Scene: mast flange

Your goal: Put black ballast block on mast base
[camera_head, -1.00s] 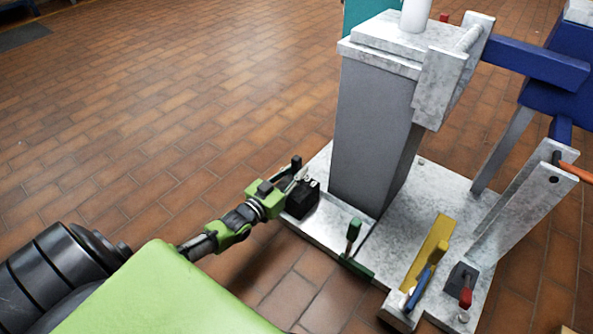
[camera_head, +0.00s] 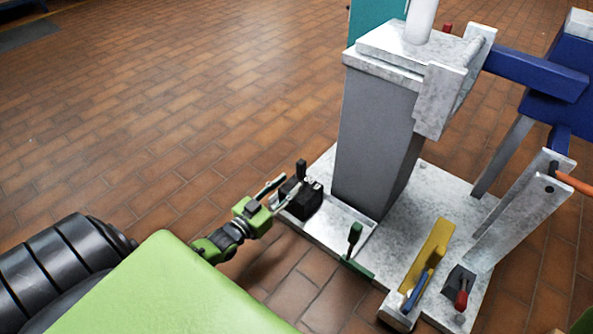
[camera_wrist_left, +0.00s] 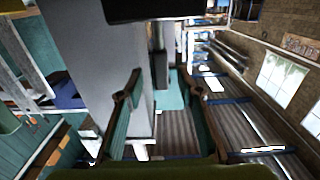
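The black ballast block (camera_head: 302,201) with its upright black handle (camera_head: 301,170) rests on the left corner of the pale mast base (camera_head: 398,240), beside the grey mast column. My left gripper (camera_head: 282,193) is just to the left of the block, its fingers spread and nothing held between them. In the left wrist view the two fingers (camera_wrist_left: 162,82) stand wide apart with a clear gap. A dark shape crosses the top of that view; I cannot tell for sure what it is. My right gripper is not in view.
The grey column (camera_head: 374,140) rises close to the block. The brick floor to the left is clear.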

